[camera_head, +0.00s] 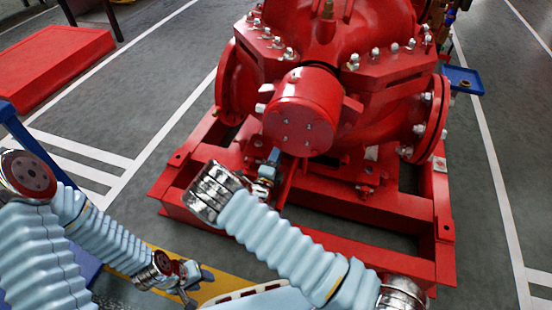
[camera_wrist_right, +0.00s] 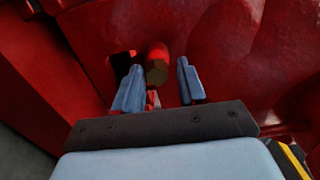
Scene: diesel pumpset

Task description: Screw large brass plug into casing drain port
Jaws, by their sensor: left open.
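The brass plug (camera_wrist_right: 157,72) shows in the right wrist view as a dull hexagonal end at a red boss low on the pump casing (camera_wrist_right: 215,45). How deep it sits in the port I cannot tell. My right gripper (camera_wrist_right: 158,86) is open, one blue finger on each side of the plug's line, with gaps to both fingers. In the head view my right gripper (camera_head: 271,164) reaches under the round red end of the pump casing (camera_head: 302,112); the plug is hidden there. My left gripper (camera_head: 190,284) is open and empty at the lower left, away from the pump.
The red base frame (camera_head: 340,244) surrounds the pump's underside, with rails close to my right arm. A blue tray (camera_head: 463,80) with a small item stands at the right. A red platform (camera_head: 52,66) lies at the far left.

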